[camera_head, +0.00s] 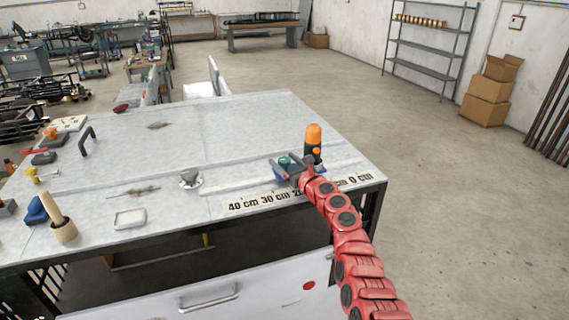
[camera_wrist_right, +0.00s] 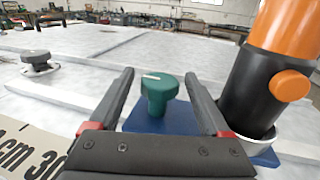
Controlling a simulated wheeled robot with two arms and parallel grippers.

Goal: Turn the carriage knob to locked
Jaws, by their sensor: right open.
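The green carriage knob (camera_wrist_right: 158,92) has a white mark on its top and stands on the blue carriage (camera_wrist_right: 172,122). The knob also shows small in the head view (camera_head: 284,161). My right gripper (camera_head: 290,170) is at the carriage; in the right wrist view its two fingers (camera_wrist_right: 163,88) are open on either side of the knob, with gaps between. An orange and black cylinder (camera_head: 313,140) stands upright on the carriage, just right of the right finger in the wrist view. The left gripper is in neither view.
A ruler strip (camera_head: 265,198) with cm marks runs along the table's (camera_head: 215,130) front edge. A metal round knob (camera_head: 190,179) stands to the left on the track. The table's back middle is clear.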

